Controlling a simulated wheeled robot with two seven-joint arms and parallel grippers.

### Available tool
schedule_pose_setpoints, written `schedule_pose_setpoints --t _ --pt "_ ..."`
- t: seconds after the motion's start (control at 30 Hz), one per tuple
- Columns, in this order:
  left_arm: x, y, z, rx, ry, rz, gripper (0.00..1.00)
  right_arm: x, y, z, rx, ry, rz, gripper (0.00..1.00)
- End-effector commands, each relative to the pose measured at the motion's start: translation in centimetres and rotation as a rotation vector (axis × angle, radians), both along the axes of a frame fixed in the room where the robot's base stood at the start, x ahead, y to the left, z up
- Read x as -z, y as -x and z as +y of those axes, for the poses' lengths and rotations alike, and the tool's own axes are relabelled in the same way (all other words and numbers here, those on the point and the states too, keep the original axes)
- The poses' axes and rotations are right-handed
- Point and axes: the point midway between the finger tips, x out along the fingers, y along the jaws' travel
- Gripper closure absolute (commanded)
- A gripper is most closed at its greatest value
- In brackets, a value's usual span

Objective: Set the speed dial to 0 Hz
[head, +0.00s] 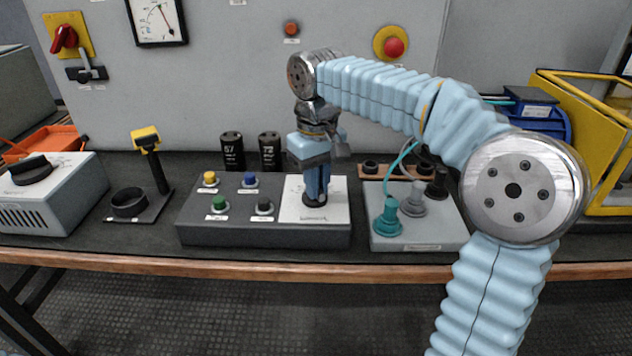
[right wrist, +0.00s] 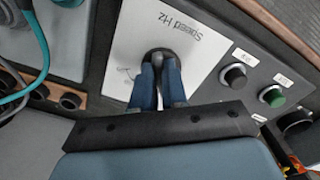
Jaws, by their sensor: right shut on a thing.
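The speed dial (right wrist: 160,55) is a dark round knob on a white plate (head: 337,207) at the right end of a dark grey control box (head: 265,234). The plate is lettered "Speed Hz" in the right wrist view. My right gripper (head: 315,198) points down from above and is shut on the dial. In the right wrist view its blue fingers (right wrist: 158,82) reach onto the dial and hide much of it. The dial's pointer and most scale marks cannot be read. My left gripper is not in view.
Yellow (head: 209,179), blue (head: 250,180), green (head: 219,203) and black (head: 264,206) buttons sit left of the plate. Two black capacitors (head: 232,150) stand behind. A grey box with teal and grey plugs (head: 388,218) is close on the right. A black ring stand (head: 130,203) is at left.

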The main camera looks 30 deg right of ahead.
Motion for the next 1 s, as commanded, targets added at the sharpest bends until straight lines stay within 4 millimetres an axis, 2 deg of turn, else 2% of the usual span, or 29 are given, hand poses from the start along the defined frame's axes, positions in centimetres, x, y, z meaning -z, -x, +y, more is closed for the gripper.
schedule_pose_setpoints --t 0.2,0.5,1.0 --pt "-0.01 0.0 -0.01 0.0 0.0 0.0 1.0 -0.09 -0.03 -0.1 -0.183 0.0 -0.002 1.0" --pt "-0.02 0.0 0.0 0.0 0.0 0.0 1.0 -0.08 -0.09 -0.26 -0.363 0.001 -0.002 1.0" --pt "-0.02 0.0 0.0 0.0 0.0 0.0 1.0 -0.08 -0.12 -0.33 -0.449 0.001 -0.002 1.0"
